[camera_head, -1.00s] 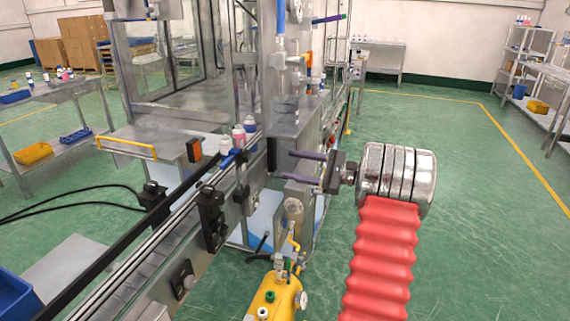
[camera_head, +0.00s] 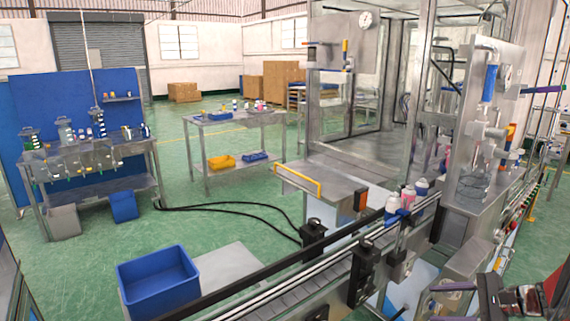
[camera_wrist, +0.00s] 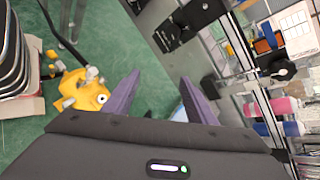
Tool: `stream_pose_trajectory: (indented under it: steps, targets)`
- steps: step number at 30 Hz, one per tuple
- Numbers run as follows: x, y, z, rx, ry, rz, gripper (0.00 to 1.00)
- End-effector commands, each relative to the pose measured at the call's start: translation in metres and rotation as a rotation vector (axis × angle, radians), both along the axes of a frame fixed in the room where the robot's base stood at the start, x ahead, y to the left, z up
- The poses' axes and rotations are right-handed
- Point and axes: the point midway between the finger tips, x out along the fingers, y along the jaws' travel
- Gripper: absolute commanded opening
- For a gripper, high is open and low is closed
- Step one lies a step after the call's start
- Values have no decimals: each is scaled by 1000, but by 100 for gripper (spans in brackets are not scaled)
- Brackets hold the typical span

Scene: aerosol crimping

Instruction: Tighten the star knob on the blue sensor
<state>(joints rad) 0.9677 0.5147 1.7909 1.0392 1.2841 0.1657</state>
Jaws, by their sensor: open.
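A small blue part (camera_head: 402,213), which looks like the blue sensor, sits on the conveyor's side rail beside several small bottles. Its star knob is too small to make out in the head view. My gripper (camera_head: 447,303) is at the lower right of the head view, apart from the sensor. Its purple fingers are open and empty in the wrist view (camera_wrist: 160,82).
The conveyor (camera_head: 290,283) runs diagonally, with black brackets (camera_head: 362,272) on its side. A steel machine (camera_head: 482,150) stands at right. A blue bin (camera_head: 158,282) is at lower left.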

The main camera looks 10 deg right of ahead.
Motion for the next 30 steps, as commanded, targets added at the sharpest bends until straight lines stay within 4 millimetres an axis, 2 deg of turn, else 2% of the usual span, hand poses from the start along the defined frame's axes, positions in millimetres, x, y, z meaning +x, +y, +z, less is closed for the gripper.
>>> stream_pose_trajectory:
  steps: [1,3,12,21,30]
  targets:
    - [-6,16,1,-47,22,46,51]
    - [-15,34,0,-113,50,109,51]
    - [-55,99,6,-382,123,366,51]
    - [-92,147,19,-640,135,608,51]
    - [-125,185,37,-887,102,827,51]
